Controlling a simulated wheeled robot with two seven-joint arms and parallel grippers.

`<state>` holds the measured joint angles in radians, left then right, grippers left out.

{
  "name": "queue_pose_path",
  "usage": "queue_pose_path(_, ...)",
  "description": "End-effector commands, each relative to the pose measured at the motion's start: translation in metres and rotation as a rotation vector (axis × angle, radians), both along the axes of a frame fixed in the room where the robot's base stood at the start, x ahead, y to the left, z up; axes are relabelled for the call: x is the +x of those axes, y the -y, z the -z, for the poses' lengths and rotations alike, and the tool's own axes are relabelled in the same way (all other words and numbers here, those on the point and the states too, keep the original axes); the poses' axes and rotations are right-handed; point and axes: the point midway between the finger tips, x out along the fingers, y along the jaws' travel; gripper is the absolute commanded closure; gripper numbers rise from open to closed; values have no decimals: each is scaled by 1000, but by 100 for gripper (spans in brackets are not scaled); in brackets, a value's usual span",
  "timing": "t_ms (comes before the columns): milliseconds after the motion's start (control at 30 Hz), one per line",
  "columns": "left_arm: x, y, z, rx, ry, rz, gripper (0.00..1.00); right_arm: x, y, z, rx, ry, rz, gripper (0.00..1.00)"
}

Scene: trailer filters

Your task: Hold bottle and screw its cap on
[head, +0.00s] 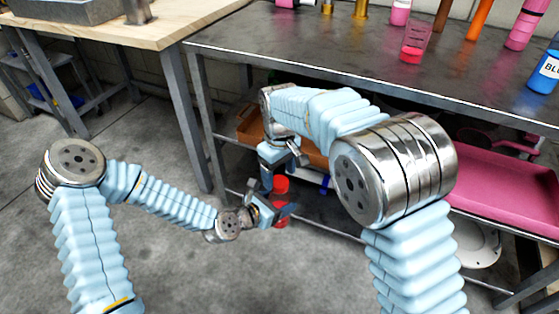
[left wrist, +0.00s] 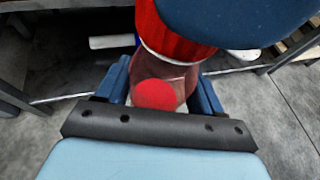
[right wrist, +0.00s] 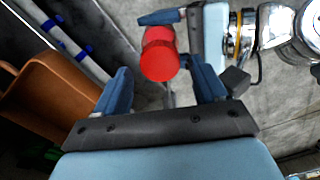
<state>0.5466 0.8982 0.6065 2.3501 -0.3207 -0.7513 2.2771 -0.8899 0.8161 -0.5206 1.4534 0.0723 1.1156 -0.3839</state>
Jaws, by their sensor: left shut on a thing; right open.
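My left gripper (head: 274,212) is shut on a clear, pink-tinted bottle (left wrist: 178,75) with red inside. In the head view the bottle is mostly hidden. A ribbed red cap (left wrist: 172,38) is at the bottle's mouth; I cannot tell how tightly it sits. The cap (head: 281,184) also shows below my right gripper (head: 278,168) in the head view. In the right wrist view the cap (right wrist: 160,60) faces the camera, just beyond and between the open fingers of my right gripper (right wrist: 162,84), with no clear contact. A dark blue surface covers part of the cap in the left wrist view.
A metal table (head: 300,52) stands behind, with a pink-tinted container (head: 416,42), a blue bottle (head: 546,72) and other bottles. Below it are a pink tray (head: 505,190) and a brown bin (right wrist: 45,95). A wooden bench (head: 130,30) is at back left. The floor in front is clear.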

Motion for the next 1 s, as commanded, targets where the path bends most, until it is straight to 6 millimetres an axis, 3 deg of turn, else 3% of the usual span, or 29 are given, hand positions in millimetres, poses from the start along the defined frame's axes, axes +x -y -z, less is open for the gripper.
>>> queue_pose_path(200, 0, 0, -1, 0, 1, 0, 100, 0, 0, 22, -1, -1, 0, 29)
queue_pose_path(567, 0, 0, -1, 0, 1, 0, 100, 0, 0, 27, 1, -1, 1, 29)
queue_pose_path(933, 0, 0, 0, 0, 1, 0, 100, 0, 0, 26, 0, 0, 1, 85)
queue_pose_path(1000, 0, 0, 0, 0, 1, 0, 100, 0, 0, 26, 0, 0, 8, 87)
